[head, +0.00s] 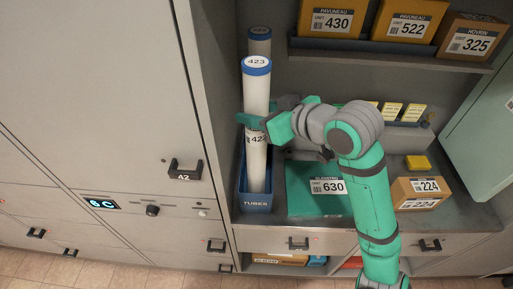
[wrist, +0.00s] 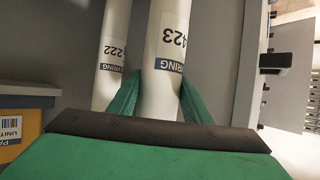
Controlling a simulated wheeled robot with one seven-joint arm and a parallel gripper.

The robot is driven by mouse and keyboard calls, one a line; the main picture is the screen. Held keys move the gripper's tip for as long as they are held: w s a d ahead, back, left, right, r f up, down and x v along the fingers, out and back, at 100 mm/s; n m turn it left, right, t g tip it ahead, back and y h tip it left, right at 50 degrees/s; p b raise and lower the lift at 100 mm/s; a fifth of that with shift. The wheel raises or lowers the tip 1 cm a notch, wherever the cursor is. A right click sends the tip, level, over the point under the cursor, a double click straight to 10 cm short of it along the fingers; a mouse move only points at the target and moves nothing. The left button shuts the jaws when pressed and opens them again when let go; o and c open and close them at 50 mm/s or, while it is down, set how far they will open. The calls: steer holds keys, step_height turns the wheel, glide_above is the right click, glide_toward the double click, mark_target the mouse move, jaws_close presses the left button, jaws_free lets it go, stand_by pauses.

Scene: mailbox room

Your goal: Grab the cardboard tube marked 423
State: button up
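The white cardboard tube marked 423 (head: 257,92) has a blue-rimmed cap and stands upright in the blue TUBES bin (head: 256,203). My gripper (head: 252,122) reaches it from the right, at about its upper-middle. In the wrist view the 423 tube (wrist: 168,40) runs between the two green fingers of my gripper (wrist: 162,82). No clear gap shows between the fingers and the tube's sides, so the gripper looks shut on it. The tube's lower end is hidden inside the bin.
A second tube (head: 260,38) stands behind; its label reads 222 in the wrist view (wrist: 114,45). A grey cabinet wall (head: 215,110) is close on the left. A shelf (head: 390,57) with boxes is at upper right. A green 630 box (head: 305,197) lies right of the bin.

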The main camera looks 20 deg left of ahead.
steer(key=shift+c, duration=1.4)
